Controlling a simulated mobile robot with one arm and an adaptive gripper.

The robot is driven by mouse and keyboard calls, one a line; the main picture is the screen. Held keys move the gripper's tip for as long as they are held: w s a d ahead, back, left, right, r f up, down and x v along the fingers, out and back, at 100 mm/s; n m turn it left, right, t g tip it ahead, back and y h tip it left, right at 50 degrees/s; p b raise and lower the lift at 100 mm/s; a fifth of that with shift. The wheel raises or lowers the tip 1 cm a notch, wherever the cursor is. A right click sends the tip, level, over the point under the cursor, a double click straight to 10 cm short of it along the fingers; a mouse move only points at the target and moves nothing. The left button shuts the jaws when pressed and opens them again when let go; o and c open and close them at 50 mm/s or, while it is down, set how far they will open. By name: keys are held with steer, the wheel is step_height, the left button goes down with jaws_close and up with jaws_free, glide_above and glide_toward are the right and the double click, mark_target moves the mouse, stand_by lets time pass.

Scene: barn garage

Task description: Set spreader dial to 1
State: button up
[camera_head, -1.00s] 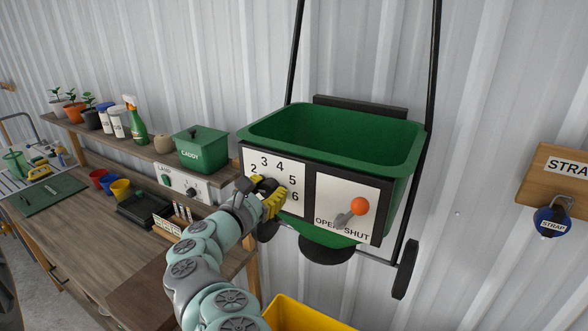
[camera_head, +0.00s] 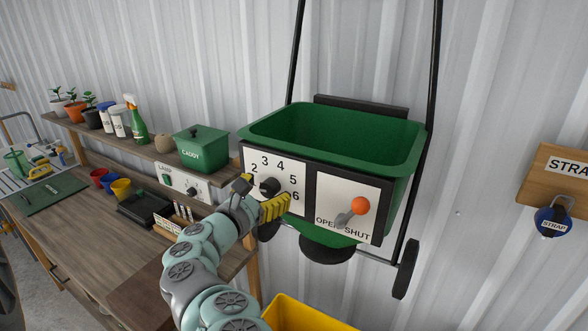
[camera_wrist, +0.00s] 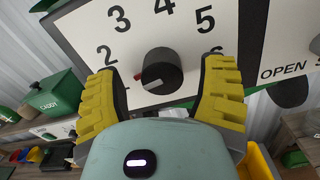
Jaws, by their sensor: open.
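The green spreader (camera_head: 330,130) hangs against the metal wall, with a white dial plate numbered around a black dial knob (camera_head: 268,187). The knob also shows in the wrist view (camera_wrist: 163,68), with a pale mark on its lower left side. The numbers 2 to 6 show around it; the place of the 1 at the lower left is covered by my left finger. My gripper (camera_wrist: 164,80) is open, its yellow fingers on both sides of the knob with gaps between. It also straddles the knob in the head view (camera_head: 262,196).
An OPEN/SHUT panel with an orange-tipped lever (camera_head: 359,206) is just right of the dial plate. A wooden bench (camera_head: 100,225) with a green caddy (camera_head: 202,150) stands at left. A yellow bin (camera_head: 300,315) is below the spreader.

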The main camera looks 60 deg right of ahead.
steer(key=s+a, duration=0.1)
steer(key=a, duration=1)
steer(key=shift+a, duration=0.1)
stand_by(0.4)
